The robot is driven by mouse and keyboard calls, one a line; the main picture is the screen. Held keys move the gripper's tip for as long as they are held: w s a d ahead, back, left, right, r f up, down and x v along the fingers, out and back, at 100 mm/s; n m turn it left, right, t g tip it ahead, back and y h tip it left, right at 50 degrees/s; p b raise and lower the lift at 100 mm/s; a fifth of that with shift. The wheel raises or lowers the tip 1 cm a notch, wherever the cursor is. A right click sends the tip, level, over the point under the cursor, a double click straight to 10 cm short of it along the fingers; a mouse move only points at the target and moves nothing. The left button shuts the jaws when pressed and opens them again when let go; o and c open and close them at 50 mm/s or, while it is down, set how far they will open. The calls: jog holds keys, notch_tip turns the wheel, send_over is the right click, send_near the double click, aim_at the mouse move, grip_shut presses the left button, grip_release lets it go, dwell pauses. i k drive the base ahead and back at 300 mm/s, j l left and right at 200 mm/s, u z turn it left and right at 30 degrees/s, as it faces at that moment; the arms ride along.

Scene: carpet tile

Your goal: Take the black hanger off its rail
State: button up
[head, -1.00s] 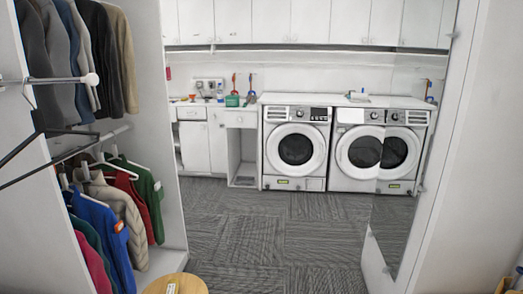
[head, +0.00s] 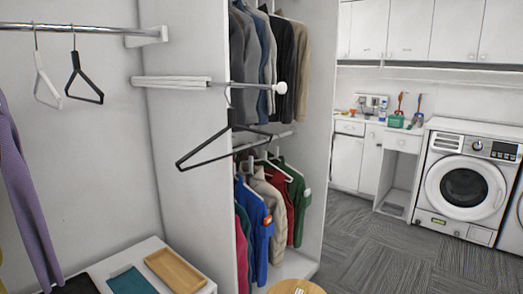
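A large black hanger (head: 202,149) hangs by its hook from a short rail (head: 247,86) that ends in a white knob. It is empty and stands out in front of the wardrobe opening. A second, smaller-looking black hanger (head: 84,91) hangs from a chrome rail (head: 75,28) at the upper left, beside a white hanger (head: 47,84). Both of these are empty too. My gripper is not in view.
A wardrobe panel (head: 190,125) stands behind the rail. Jackets (head: 262,215) hang in the wardrobe. A white cabinet top (head: 140,255) with a wooden tray (head: 174,270) is at lower left. Grey carpet (head: 375,250) is open at right, before a washing machine (head: 462,185).

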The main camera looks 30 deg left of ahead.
aim_at(76, 61)
jog(key=u, duration=1.65)
